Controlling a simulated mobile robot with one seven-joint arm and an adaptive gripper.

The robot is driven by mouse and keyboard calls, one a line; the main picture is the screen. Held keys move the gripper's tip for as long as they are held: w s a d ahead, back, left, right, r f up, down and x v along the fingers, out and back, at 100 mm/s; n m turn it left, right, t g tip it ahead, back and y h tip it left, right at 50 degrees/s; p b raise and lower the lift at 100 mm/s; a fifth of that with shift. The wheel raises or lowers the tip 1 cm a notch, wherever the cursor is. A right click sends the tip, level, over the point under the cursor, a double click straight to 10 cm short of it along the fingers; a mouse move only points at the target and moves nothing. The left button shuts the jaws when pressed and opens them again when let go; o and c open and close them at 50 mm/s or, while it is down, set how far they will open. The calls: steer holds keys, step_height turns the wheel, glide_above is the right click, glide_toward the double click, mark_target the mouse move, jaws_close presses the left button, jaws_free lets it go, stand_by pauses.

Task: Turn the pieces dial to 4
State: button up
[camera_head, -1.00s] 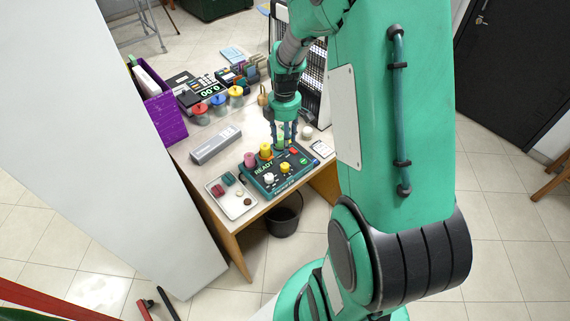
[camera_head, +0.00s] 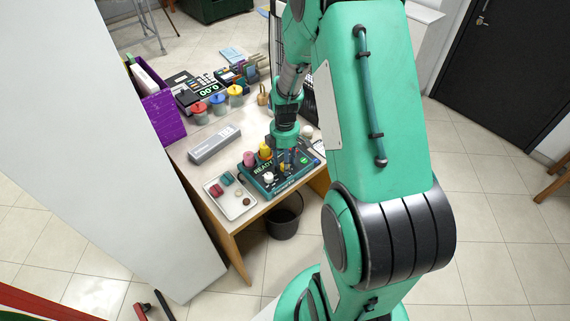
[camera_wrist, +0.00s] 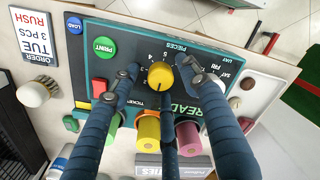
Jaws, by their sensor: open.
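The ticket machine (camera_head: 258,180) is a dark green console on the desk with a READY display. In the wrist view the yellow dial (camera_wrist: 161,75) sits beside the word PIECES, with small numbers around it. A dark pointer line shows on its cap, but I cannot tell which number it marks. My gripper (camera_wrist: 162,78) is open, its blue fingers spread around the yellow dial with gaps on the left and right. One finger lies below the dial; contact there is unclear. In the head view my gripper (camera_head: 285,160) covers the yellow dial.
A green PRINT button (camera_wrist: 104,47), a red button (camera_wrist: 99,88) and a blue LOAD button (camera_wrist: 74,25) lie left of the dial. A day dial is partly hidden by the right finger. Yellow (camera_wrist: 148,129) and pink (camera_wrist: 188,137) rolls stand close by. An order card (camera_wrist: 36,45) reads 3 PCS.

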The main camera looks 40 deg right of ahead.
steer(key=shift+f, duration=0.15)
jaws_close()
